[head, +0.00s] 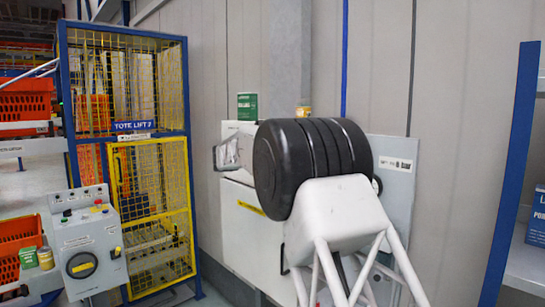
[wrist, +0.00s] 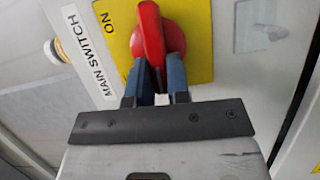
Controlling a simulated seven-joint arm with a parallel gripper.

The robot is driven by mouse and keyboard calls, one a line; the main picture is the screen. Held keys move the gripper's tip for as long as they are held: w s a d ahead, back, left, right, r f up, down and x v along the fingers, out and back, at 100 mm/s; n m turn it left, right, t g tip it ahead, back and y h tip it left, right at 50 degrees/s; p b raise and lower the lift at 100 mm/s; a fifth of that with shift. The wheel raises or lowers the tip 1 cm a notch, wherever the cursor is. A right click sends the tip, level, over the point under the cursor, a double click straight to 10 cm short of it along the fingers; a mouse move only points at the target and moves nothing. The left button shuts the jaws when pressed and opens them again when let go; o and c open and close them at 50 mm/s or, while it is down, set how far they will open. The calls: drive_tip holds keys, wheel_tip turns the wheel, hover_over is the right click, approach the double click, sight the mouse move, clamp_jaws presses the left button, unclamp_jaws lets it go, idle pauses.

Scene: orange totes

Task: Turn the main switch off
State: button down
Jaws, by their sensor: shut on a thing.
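The main switch has a red handle (wrist: 148,35) on a yellow plate (wrist: 197,30) in the wrist view. A white strip beside it reads "MAIN SWITCH" (wrist: 88,55), and "ON" shows on the yellow plate left of the handle. My gripper (wrist: 158,72) has its two blue-grey fingers on either side of the handle's lower end, shut on it. The handle lies nearly in line with the fingers. In the head view my arm covers the switch and its handle cannot be seen.
A white cabinet (head: 242,235) stands against the wall behind my arm. At the left are a blue-framed cage with yellow mesh gates (head: 155,190), a grey control box (head: 85,240) and orange totes (head: 25,100). A blue shelf upright (head: 512,170) stands at the right.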

drive_tip(key=shift+f+n, duration=0.1)
drive_tip(key=shift+n, duration=0.2)
drive_tip(key=c, duration=1.1)
unclamp_jaws()
drive_tip(key=shift+a, duration=0.1)
drive_tip(key=shift+v, duration=3.8)
